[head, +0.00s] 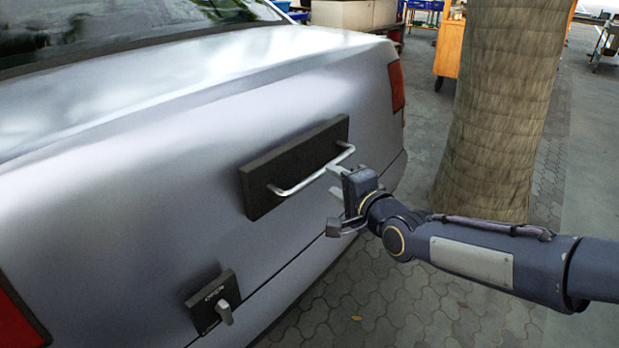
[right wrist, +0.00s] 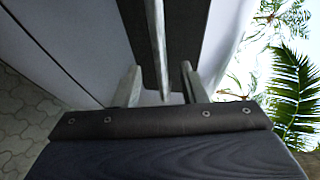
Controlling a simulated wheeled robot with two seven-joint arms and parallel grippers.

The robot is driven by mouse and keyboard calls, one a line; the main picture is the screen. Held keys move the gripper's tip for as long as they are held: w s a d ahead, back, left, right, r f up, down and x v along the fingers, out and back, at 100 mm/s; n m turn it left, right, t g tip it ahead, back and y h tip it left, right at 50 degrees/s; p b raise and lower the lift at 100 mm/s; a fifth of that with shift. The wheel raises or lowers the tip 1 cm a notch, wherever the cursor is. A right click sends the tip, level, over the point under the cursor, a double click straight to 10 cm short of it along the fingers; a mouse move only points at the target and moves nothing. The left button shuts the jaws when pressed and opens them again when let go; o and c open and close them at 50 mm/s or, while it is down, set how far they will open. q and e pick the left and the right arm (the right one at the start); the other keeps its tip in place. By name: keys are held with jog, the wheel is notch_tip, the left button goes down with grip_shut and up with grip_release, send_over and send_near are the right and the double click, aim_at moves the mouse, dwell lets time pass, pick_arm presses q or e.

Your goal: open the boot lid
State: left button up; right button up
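The silver boot lid (head: 150,160) of a car fills the left of the head view and looks shut. A dark plate (head: 262,200) on it carries a metal bar handle (head: 300,186). My right gripper (head: 334,181) is at the handle's right part with its fingers apart. In the right wrist view, the handle bar (right wrist: 157,45) runs between the two open fingers of the gripper (right wrist: 160,85), with a gap visible on each side. A small dark latch plate with lettering (head: 212,302) and a grey knob (head: 225,313) sits lower left. My left gripper is out of view.
A thick tree trunk (head: 505,100) stands right of the car, behind my right arm. An orange cabinet (head: 449,48) and a pale box (head: 345,14) are farther back. The paved ground (head: 400,310) behind the car is clear where it shows.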

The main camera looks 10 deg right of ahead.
aim_at(324, 173)
jog(key=x, duration=0.7)
jog(key=shift+b, duration=0.3)
jog(key=shift+c, duration=0.5)
grip_shut()
